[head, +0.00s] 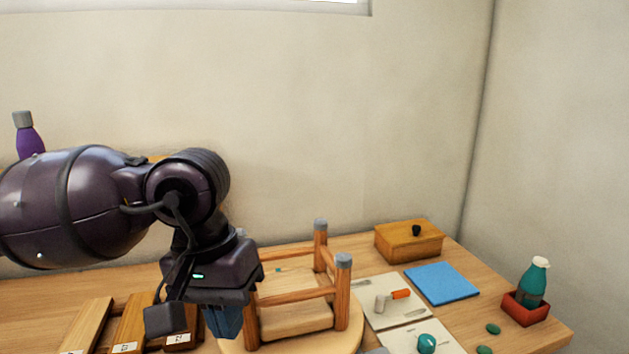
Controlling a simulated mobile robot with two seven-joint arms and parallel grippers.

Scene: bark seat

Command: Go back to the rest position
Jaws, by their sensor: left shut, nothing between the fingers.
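My left gripper (197,318) points down above the front of the table, beside the left side of the wooden stool frame (290,296). The sideways jaw body hides part of the stool's left side. Its fingers are shut and nothing shows between them. The stool frame stands on a round wooden board (350,338), with grey caps on its legs and a pale seat panel (295,313) inside. My left arm comes in from the left across the picture. My right gripper is out of view.
Labelled wooden blocks (128,322) lie at the front left. A purple bottle (29,142) is far left.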

